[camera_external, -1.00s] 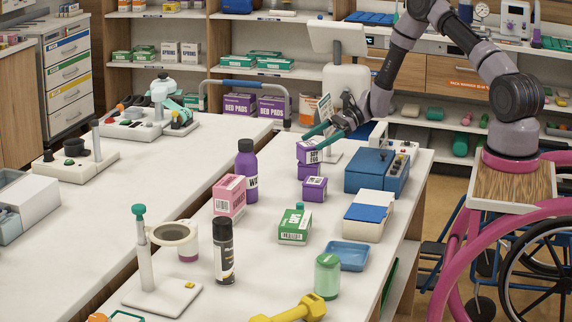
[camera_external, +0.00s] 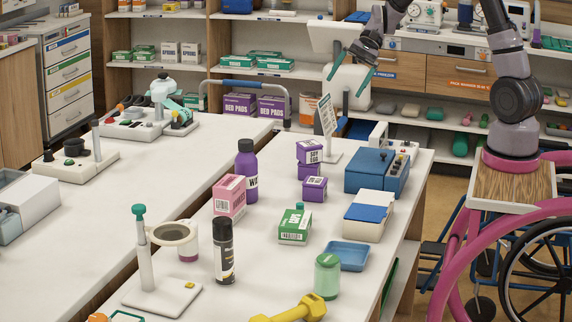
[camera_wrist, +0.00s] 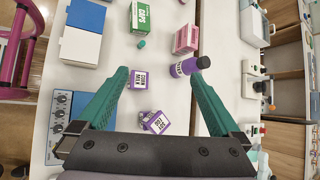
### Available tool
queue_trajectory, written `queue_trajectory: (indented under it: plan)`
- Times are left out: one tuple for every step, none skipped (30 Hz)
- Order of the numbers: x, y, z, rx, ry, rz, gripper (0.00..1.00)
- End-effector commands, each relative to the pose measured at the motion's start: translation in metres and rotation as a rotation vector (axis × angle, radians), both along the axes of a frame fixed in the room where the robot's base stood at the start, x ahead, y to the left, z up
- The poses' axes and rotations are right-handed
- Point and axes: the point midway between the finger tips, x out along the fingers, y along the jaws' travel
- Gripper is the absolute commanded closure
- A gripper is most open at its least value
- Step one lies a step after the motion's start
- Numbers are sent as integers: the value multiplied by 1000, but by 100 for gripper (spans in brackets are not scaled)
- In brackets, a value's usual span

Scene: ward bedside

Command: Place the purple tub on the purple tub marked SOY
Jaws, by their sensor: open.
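Two purple tubs stand stacked near the back of the white counter. The upper tub (camera_external: 310,153) has a white label that seems to read SOY EGG; it also shows in the wrist view (camera_wrist: 156,122). The lower tub (camera_external: 308,171) is partly covered by it, and I cannot read its marking. The upper tub looks turned relative to the lower one. A third purple tub (camera_external: 315,189) stands alone just in front; it also shows in the wrist view (camera_wrist: 139,79). My gripper (camera_external: 349,80) is open and empty, raised well above and behind the stack, touching no tub.
A blue box device (camera_external: 376,171) stands right of the stack, with a small sign stand (camera_external: 327,120) behind. A purple bottle (camera_external: 247,171), pink box (camera_external: 229,195) and green box (camera_external: 295,226) are nearby. A blue tray (camera_external: 347,255) lies further forward.

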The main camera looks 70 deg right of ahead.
Motion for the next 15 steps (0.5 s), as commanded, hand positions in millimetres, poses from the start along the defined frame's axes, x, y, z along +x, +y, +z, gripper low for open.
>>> queue_trajectory:
  plan:
    - [-15,15,22,-68,-39,64,0]
    - [-23,22,31,-107,-59,99,0]
    - [-36,30,43,-158,-85,144,0]
    - [-45,36,52,-196,-106,177,0]
    - [-55,41,60,-232,-125,210,0]
    - [-68,48,71,-284,-156,252,0]
    - [-78,53,78,-321,-177,284,0]
    - [-88,57,86,-357,-201,314,0]
    - [-101,62,95,-406,-231,353,0]
    - [-111,65,102,-442,-256,381,0]
    - [-122,68,108,-478,-280,410,0]
    - [-135,72,116,-526,-314,445,0]
    - [-146,74,122,-562,-340,471,0]
    - [-156,76,126,-596,-365,497,0]
    - [-169,78,133,-641,-402,528,0]
